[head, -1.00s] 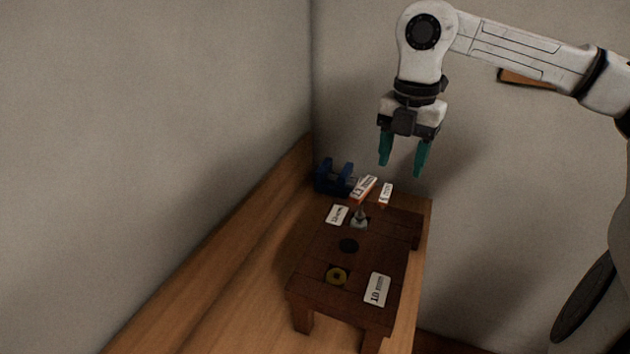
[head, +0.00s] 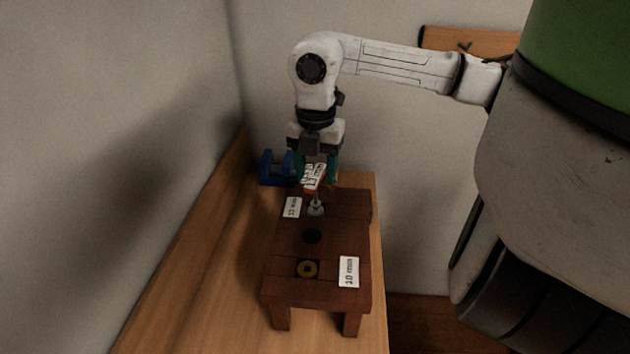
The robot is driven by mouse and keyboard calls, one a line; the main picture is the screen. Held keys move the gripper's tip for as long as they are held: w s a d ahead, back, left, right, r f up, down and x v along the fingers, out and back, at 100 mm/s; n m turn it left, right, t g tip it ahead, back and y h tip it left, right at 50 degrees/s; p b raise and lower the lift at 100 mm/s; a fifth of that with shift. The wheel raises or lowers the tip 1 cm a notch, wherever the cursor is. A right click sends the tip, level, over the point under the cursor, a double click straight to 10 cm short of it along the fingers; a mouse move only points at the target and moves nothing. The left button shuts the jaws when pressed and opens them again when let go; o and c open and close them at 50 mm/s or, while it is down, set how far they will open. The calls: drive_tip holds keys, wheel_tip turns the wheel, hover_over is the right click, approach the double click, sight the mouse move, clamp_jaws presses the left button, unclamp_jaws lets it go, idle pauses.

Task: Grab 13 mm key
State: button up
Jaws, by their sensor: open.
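My gripper (head: 317,170) is open and points down at the back of a small dark wooden stand (head: 335,232). Its teal fingers show on either side of a white, orange-edged labelled piece (head: 314,176). I cannot tell whether they touch it, and its lettering is too small to read surely. A metal piece with an upright stem (head: 316,208) stands on the stand just in front. A white label that seems to read 13 mm (head: 292,207) lies left of it. A 10 mm label (head: 348,271) lies at the front right. I cannot pick out the 13 mm key for certain.
A blue vise-like object (head: 277,168) sits behind the stand to the left. The wooden bench (head: 225,285) is bare left of the stand, with a wall beyond.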

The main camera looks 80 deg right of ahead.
sight(316, 197)
drive_tip(key=shift+a+f+p, duration=0.15)
drive_tip(key=shift+f+p, duration=0.35)
drive_tip(key=shift+f, duration=1.4)
drive_tip(key=shift+c, duration=0.3)
clamp_jaws()
drive_tip(key=shift+r, duration=0.1)
